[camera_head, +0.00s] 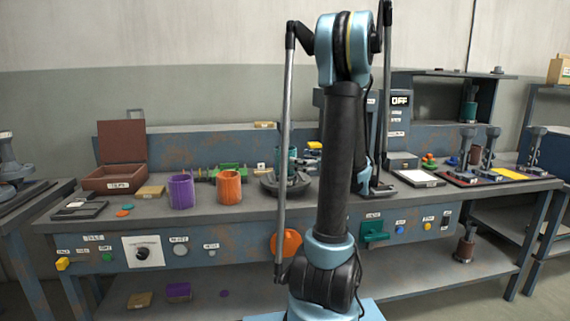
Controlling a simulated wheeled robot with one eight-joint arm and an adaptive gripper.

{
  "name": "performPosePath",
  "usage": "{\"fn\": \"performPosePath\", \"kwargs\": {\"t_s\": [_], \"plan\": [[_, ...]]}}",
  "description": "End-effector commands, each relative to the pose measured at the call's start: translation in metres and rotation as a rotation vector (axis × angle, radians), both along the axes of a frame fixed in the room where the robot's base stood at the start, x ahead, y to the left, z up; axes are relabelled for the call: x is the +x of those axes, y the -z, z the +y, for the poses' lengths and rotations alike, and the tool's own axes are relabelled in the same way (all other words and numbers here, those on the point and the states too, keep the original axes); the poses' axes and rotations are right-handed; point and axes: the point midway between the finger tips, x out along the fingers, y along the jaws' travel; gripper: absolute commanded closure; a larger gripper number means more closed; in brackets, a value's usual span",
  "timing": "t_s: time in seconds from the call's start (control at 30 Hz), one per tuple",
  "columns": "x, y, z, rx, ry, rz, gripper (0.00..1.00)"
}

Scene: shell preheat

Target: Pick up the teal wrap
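A teal cylinder (292,155) that looks like the teal wrap stands upright at the dark round fixture (270,185) on the workbench, left of my arm. Its lower part is partly hidden, so I cannot tell how it sits there. A purple wrap (181,191) and an orange wrap (229,187) stand on the bench to the left. My arm rises through the middle of the view and hides part of the bench. I cannot make out my gripper.
An open brown box (108,179) stands at the bench's left. A machine with an OFF display (400,100) is behind my arm. A white pad (418,178) and a row of clamp stations (490,150) are to the right. Knobs and buttons line the bench front (215,235).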

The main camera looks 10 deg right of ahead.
Motion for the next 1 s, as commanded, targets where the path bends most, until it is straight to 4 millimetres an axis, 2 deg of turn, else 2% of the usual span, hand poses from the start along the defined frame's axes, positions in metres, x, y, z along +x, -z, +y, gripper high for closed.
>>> {"fn": "performPosePath", "kwargs": {"t_s": [0.37,0.7,1.0], "plan": [[0.014,-0.001,0.016,0.0,-0.001,0.0,0.05],[0.04,-0.003,0.044,-0.001,-0.002,-0.001,0.05],[0.045,-0.003,0.049,-0.001,0.0,-0.001,0.05]]}}
